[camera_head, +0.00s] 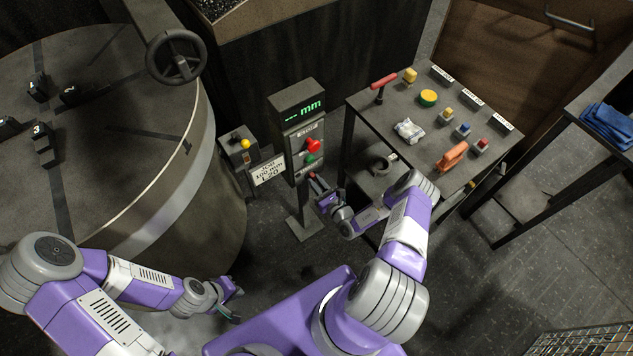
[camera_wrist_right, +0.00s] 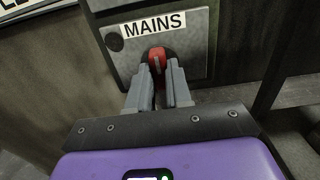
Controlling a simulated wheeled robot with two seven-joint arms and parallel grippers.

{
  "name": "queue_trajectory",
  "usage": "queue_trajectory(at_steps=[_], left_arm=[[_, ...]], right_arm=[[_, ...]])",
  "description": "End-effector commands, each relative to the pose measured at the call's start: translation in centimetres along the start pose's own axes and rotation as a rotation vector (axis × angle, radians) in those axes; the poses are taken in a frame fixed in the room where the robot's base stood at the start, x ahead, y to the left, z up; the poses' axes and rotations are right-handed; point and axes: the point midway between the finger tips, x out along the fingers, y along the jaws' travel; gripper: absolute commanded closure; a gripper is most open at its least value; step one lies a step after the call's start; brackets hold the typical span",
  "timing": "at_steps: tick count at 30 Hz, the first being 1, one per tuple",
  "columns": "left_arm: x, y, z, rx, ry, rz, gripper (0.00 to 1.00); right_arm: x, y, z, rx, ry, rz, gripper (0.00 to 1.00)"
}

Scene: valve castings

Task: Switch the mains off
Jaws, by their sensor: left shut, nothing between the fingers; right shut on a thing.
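The mains switch shows in the right wrist view as a red handle (camera_wrist_right: 157,54) on a dark round base, under a white label reading MAINS (camera_wrist_right: 153,24). It sits low on the grey control pedestal (camera_head: 301,135). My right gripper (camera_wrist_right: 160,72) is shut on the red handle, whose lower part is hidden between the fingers. In the head view my right gripper (camera_head: 318,190) is at the pedestal's lower front. My left gripper (camera_head: 232,291) is shut and empty, low beside the big round drum.
The pedestal carries a display (camera_head: 303,110), a red button (camera_head: 312,146) and a green button (camera_head: 310,158). A round drum table (camera_head: 130,150) stands left. A tool table (camera_head: 400,160) with several items stands right. A small box with a yellow knob (camera_head: 245,144) is beside the pedestal.

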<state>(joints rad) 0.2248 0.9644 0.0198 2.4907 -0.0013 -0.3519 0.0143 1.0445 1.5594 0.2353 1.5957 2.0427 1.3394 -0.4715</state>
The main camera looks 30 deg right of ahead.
Motion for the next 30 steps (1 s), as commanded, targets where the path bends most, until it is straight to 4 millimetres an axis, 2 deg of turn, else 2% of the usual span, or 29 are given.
queue_trajectory(at_steps=[13, 14, 18, 19, 26, 30], left_arm=[[-0.04, 0.01, 0.00, 0.000, 0.000, 0.000, 1.00], [-0.04, 0.01, 0.00, 0.000, 0.000, 0.000, 1.00], [-0.04, 0.02, 0.00, 0.000, 0.000, 0.000, 1.00], [-0.04, 0.02, 0.00, 0.000, 0.000, 0.000, 1.00], [-0.04, 0.02, 0.00, 0.000, 0.000, 0.000, 1.00], [-0.24, 0.09, 0.01, 0.000, 0.000, 0.000, 1.00]], right_arm=[[-0.07, 0.02, -0.11, -0.014, 0.002, 0.001, 1.00], [-0.07, 0.02, -0.11, -0.014, 0.002, 0.001, 0.79], [-0.05, 0.02, -0.09, -0.012, 0.002, 0.000, 0.58], [-0.05, 0.01, -0.08, -0.012, 0.002, 0.000, 0.55], [-0.03, 0.00, -0.04, -0.011, 0.001, 0.000, 0.55], [-0.86, -0.05, -0.04, -0.010, 0.003, -0.001, 0.55]])
